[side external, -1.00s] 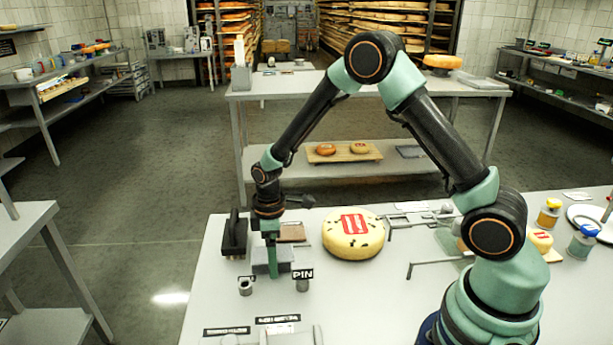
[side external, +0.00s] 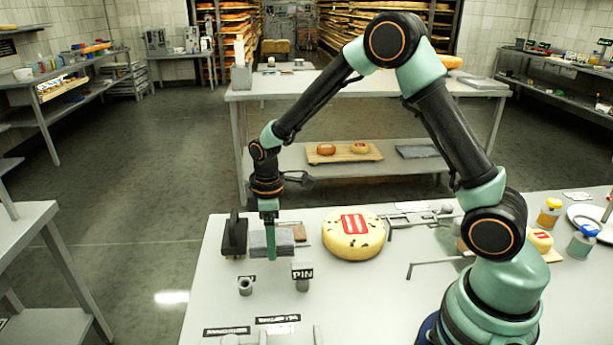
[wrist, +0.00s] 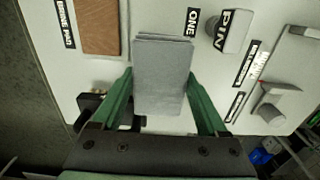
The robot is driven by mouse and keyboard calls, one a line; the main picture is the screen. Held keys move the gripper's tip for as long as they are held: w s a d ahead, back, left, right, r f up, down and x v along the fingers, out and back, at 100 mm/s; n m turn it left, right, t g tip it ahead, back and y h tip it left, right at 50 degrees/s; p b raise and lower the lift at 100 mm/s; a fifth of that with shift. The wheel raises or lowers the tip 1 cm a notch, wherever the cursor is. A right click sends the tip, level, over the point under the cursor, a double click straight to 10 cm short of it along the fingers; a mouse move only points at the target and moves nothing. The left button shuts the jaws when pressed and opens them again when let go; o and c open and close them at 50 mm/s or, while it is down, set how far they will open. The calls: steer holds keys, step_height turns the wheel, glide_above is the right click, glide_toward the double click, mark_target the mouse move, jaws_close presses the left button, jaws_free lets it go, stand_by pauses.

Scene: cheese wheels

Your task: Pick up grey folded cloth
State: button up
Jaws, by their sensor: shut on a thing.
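The grey folded cloth (wrist: 161,75) is a layered rectangular pad between the two green fingers of my gripper (wrist: 160,100) in the wrist view. My gripper is shut on it, with a finger along each side. In the side view my gripper (side external: 270,250) points straight down in front of the cloth (side external: 285,241), hiding part of it. The cloth appears held just above the table; the exact gap beneath it is hard to tell.
A brown block (side external: 299,232) lies close behind the cloth. A cheese wheel (side external: 352,238) is to the right.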

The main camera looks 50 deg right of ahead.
step_height(320, 180, up, 15)
steer(key=shift+r, duration=0.15)
steer(key=o, duration=0.7)
steer(key=c, duration=0.5)
steer(key=shift+c, duration=0.2)
